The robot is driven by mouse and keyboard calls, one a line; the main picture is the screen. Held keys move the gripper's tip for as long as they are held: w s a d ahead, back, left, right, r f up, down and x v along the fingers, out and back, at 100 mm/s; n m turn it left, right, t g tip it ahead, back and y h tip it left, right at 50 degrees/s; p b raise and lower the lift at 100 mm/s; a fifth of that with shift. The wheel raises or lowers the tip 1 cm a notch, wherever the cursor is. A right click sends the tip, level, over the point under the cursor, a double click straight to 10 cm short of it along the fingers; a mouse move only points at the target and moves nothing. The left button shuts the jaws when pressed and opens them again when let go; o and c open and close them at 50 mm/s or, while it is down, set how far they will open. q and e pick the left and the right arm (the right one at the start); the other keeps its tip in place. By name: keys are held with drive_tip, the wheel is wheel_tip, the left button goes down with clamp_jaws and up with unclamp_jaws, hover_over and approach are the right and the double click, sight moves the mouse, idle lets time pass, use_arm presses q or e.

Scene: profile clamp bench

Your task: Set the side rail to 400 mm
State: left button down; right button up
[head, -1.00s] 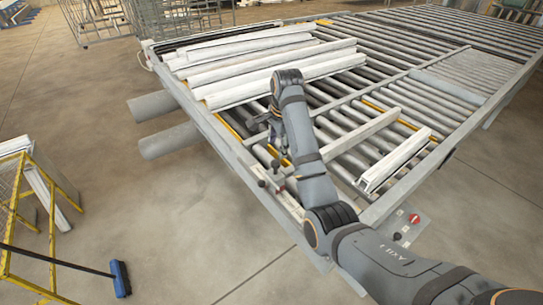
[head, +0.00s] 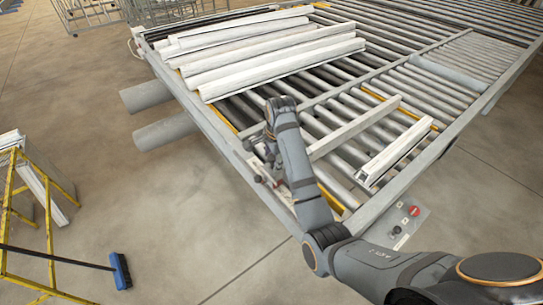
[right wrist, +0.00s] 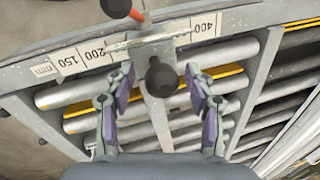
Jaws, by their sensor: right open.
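The side rail (head: 355,130) is a pale grey bar lying across the rollers. In the right wrist view, a grey bar (right wrist: 156,118) runs from the scale between my fingers, with a round black knob (right wrist: 162,77) on it. A lever with an orange-red part (right wrist: 137,14) and black knob stands beyond the strip. My right gripper (right wrist: 159,75) is open, its fingers either side of the black knob. My left gripper is out of view.
Several long white profiles (head: 270,55) lie on the rollers at the back. A short white profile (head: 395,155) lies right of the rail. A control box with a red button (head: 413,211) is at the near edge. A yellow stand (head: 50,225) and blue broom (head: 121,271) are left.

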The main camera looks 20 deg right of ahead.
drive_tip(key=shift+w, duration=0.1)
drive_tip(key=shift+c, duration=0.8)
drive_tip(key=c, duration=0.5)
clamp_jaws()
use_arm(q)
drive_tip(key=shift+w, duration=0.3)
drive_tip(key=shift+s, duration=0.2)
use_arm(e)
drive_tip(key=shift+w, duration=0.15)
